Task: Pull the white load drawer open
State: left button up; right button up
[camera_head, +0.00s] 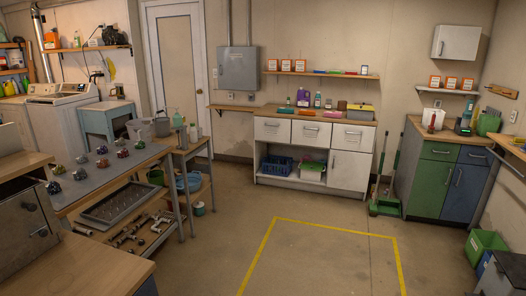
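A white cabinet (278,176) with a wooden top stands against the back wall, across the room. It has a row of three white drawers under the top: a left drawer (272,136), a middle drawer (311,140) and a right drawer (352,144). All three look shut, each with a small handle. I cannot tell which one is the load drawer. Below the right drawer is a white door (349,176), shut. Neither of my grippers is in view.
A yellow line (335,231) marks bare, open floor before the white cabinet. A metal bench (116,168) and wooden counters stand at left. A broom and green dustpan (385,207) stand between the white cabinet and a green-and-blue cabinet (433,180). A green bin (484,246) is at right.

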aim_at(268, 129)
jog(key=i+z, duration=0.1)
jog(key=i, duration=4.75)
jog(key=i+l+u, duration=0.2)
jog(key=i, duration=0.3)
jog(key=i+u, duration=0.2)
jog(key=i, duration=0.25)
jog(key=i+l+u, duration=0.2)
jog(key=i, duration=0.3)
jog(key=l, duration=0.1)
